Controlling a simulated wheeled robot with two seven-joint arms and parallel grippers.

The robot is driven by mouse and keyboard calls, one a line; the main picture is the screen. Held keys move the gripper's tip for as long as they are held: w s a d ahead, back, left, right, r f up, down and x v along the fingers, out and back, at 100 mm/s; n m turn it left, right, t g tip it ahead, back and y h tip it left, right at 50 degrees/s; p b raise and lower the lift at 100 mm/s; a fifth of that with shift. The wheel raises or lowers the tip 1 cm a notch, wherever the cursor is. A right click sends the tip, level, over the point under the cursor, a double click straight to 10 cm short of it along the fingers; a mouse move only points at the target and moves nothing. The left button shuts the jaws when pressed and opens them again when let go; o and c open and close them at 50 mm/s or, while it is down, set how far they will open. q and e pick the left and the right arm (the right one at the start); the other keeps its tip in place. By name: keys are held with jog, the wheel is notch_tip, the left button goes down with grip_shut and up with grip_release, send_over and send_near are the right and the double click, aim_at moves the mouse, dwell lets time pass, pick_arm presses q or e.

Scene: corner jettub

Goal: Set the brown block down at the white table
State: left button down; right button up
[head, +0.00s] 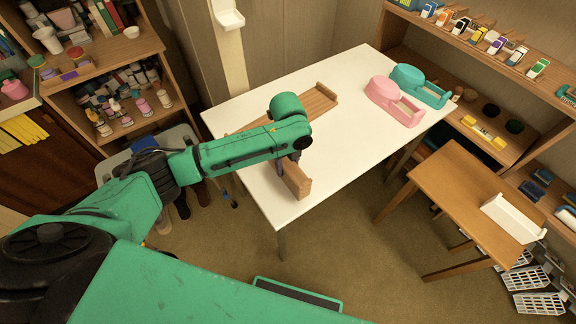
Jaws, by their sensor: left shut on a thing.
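The white table (352,150) stands in the middle of the head view. My left arm reaches in from the left over its near left part. My left gripper (289,165) points down and is shut on the brown block (297,182). The arm's wrist hides most of the gripper and the block's far upper part. The block shows over the table's near edge area. I cannot tell whether its underside touches the tabletop. My right gripper is not in view.
A brown wooden tray (319,102) lies behind my wrist, partly hidden. Pink (393,104) and teal (428,90) tape dispensers sit at the table's far right. The tabletop between them and the block is clear. A wooden desk (455,195) stands to the right, shelves at both sides.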

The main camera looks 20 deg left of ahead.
aim_at(288, 163)
pick_arm(q)
jog(key=shift+f, duration=0.85)
jog(key=shift+c, duration=1.2)
grip_release()
notch_tip(288, 163, up, 12)
jog(key=shift+r, duration=0.1)
